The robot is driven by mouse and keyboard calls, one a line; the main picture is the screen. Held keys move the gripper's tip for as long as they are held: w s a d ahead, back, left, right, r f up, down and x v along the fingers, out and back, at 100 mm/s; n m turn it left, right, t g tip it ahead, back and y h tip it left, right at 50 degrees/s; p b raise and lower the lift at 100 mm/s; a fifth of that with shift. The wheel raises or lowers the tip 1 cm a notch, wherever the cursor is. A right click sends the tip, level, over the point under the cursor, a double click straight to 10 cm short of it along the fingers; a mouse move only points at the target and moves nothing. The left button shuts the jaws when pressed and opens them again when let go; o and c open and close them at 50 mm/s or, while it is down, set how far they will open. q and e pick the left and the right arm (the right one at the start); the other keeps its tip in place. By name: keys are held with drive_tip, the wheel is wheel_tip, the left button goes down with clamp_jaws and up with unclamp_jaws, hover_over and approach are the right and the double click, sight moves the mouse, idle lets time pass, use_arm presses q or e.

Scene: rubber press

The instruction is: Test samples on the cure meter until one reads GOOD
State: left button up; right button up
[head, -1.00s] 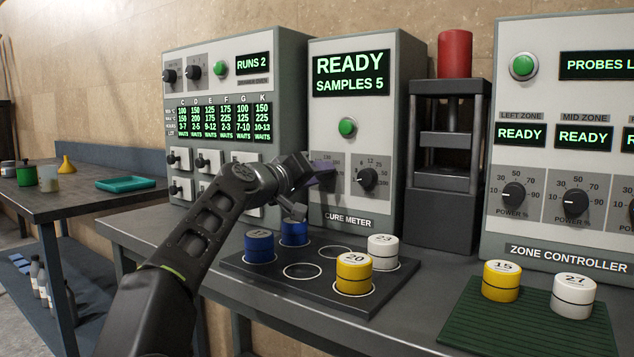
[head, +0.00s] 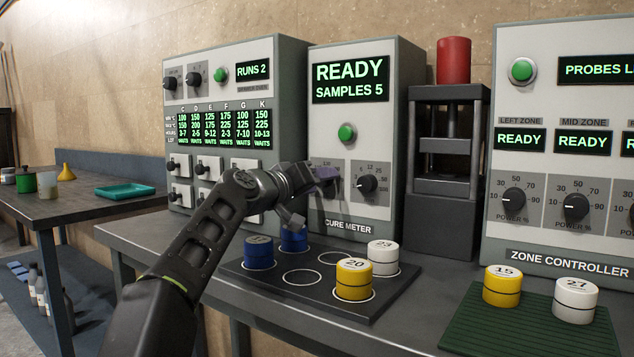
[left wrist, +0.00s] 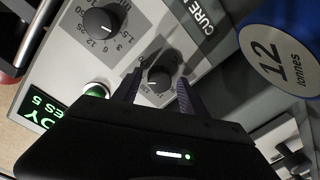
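The cure meter (head: 358,128) stands at the middle back; its screen (head: 350,79) reads READY, SAMPLES 5. It has a green button (head: 347,133) and two knobs; the right knob (head: 366,184) is clear. My left gripper (head: 328,178) is at the left knob, which it hides in the head view. In the left wrist view its open fingers (left wrist: 156,92) stand either side of that knob (left wrist: 163,74); contact is unclear. A black tray (head: 245,272) holds blue samples 17 (head: 258,256) and 12 (head: 293,239), yellow 20 (head: 354,281) and white 23 (head: 382,260). My right gripper is out of view.
A green mat (head: 480,329) at right holds yellow sample 15 (head: 501,290) and white sample 27 (head: 575,304). A press (head: 446,185) with a red cylinder on top, a zone controller (head: 550,235) and a RUNS 2 panel (head: 288,110) flank the meter. Two tray rings are bare.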

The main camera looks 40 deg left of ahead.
use_arm(q)
drive_tip(key=shift+o, duration=0.3)
drive_tip(key=shift+s, duration=0.1)
drive_tip(key=s, duration=0.5)
drive_tip(key=s+b, duration=0.1)
drive_tip(key=s, duration=0.1)
drive_tip(key=shift+s+d+r, duration=0.2)
drive_tip(key=shift+s+d, duration=0.05)
drive_tip(key=shift+s, duration=0.05)
idle(1.8)
